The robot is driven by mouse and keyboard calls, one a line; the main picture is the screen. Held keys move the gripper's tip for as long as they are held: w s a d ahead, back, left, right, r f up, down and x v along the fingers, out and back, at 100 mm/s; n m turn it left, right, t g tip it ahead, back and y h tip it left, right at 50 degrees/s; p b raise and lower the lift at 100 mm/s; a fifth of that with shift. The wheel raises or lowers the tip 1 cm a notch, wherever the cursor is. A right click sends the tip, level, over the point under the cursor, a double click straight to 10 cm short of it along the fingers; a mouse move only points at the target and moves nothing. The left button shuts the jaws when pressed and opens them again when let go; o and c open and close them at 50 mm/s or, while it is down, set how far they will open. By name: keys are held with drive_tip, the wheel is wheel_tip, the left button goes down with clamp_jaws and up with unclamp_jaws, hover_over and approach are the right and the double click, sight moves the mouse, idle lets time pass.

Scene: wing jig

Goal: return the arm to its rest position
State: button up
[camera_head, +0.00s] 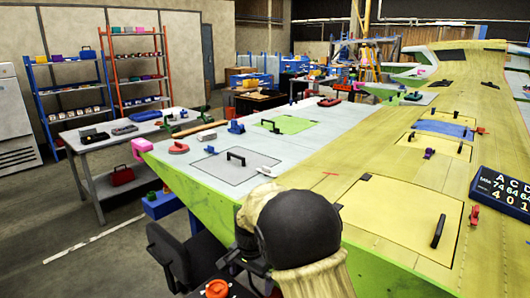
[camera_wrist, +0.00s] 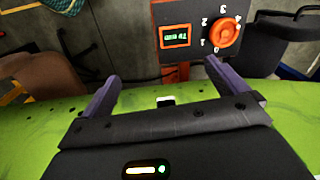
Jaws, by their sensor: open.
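My arm (camera_head: 298,228) shows in the head view as a dark rounded joint with tan covers, low in the middle, in front of the wing's near edge. In the wrist view my gripper (camera_wrist: 162,72) has two purple fingers spread apart with nothing between them. Beyond the fingertips is an orange-framed box with a dial (camera_wrist: 226,34) and a small green-lit display (camera_wrist: 176,37). A green surface (camera_wrist: 30,116) runs across behind the gripper. Whether the fingers touch anything cannot be told.
The large yellow-green wing (camera_head: 380,180) fills the right, with handled panels and small tools on it. A black number board (camera_head: 502,192) stands at the right. A dark chair (camera_head: 185,255) is close at lower left. A grey worktable (camera_head: 100,140) and shelves stand farther left; open floor lies between.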

drive_tip(key=s+d+r+n+t+p, duration=0.1)
drive_tip(key=s+d+r+n+p, duration=0.2)
drive_tip(key=s+d, duration=0.6)
drive_tip(key=s+d+r+n+t+p, duration=0.1)
drive_tip(key=s+d+r+n+p, duration=0.2)
drive_tip(key=s+d+r, duration=0.3)
drive_tip(key=s+d, duration=0.4)
drive_tip(key=shift+d+n, duration=0.2)
drive_tip(key=shift+n, duration=0.2)
drive_tip(key=shift+c, duration=0.5)
idle(0.5)
